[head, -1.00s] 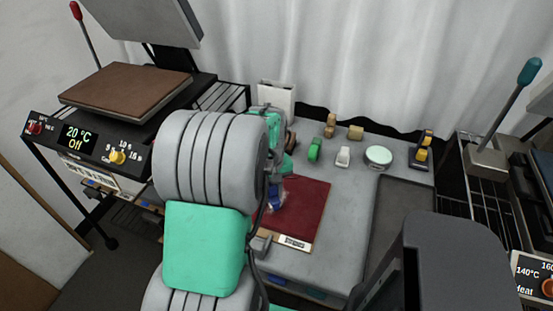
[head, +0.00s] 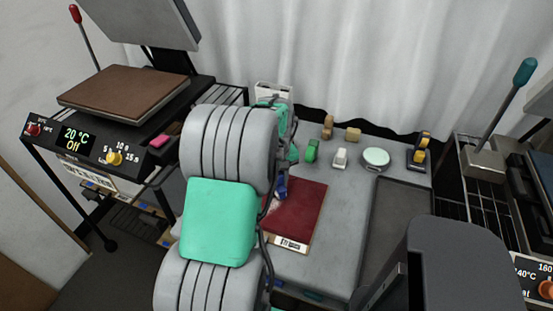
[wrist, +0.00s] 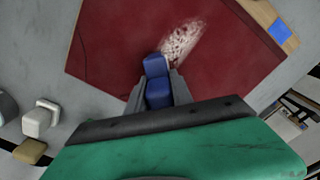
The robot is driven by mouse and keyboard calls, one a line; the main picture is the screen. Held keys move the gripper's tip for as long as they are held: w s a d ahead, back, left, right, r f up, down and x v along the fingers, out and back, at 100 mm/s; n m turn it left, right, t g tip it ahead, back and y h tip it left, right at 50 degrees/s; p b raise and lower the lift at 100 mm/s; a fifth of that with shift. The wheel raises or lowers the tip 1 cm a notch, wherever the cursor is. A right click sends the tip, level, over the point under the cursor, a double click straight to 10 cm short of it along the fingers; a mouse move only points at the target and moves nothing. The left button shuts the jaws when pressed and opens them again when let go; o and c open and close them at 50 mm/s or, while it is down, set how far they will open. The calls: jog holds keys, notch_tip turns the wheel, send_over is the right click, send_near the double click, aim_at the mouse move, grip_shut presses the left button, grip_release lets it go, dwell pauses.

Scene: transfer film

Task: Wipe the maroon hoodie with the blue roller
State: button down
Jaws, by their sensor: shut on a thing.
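The maroon hoodie (head: 298,212) lies flat as a dark red rectangle on the grey table, its left part hidden behind my arm in the head view. It also fills much of the wrist view (wrist: 115,45), where a whitish, fuzzy patch (wrist: 183,42) shows on it. My gripper (wrist: 158,84) is shut on the blue roller (wrist: 156,66), which is over the hoodie beside the patch. The roller also shows in the head view (head: 281,186), just right of my arm. I cannot tell whether it touches the cloth.
A green item (head: 312,151), a white item (head: 340,158), a round tin (head: 376,157) and a yellow-and-black item (head: 420,155) stand along the back. A press with a brown platen (head: 125,92) is at left. A dark tray (head: 395,225) lies right of the hoodie.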

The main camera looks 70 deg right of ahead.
jog(key=shift+w+a, duration=0.25)
jog(key=shift+a, duration=0.25)
jog(key=shift+s+a, duration=0.25)
jog(key=shift+a, duration=0.5)
jog(key=shift+w+a+p, duration=0.2)
jog(key=shift+a+p, duration=0.25)
jog(key=shift+a, duration=1.45)
jog(key=shift+w+a+p, duration=0.2)
jog(key=shift+a+p, duration=0.2)
jog(key=shift+a, duration=1.45)
jog(key=shift+a+r+p, duration=0.1)
jog(key=shift+r+p, duration=0.65)
jog(key=shift+r, duration=0.55)
jog(key=shift+r+p, duration=2.3)
jog(key=shift+r, duration=0.5)
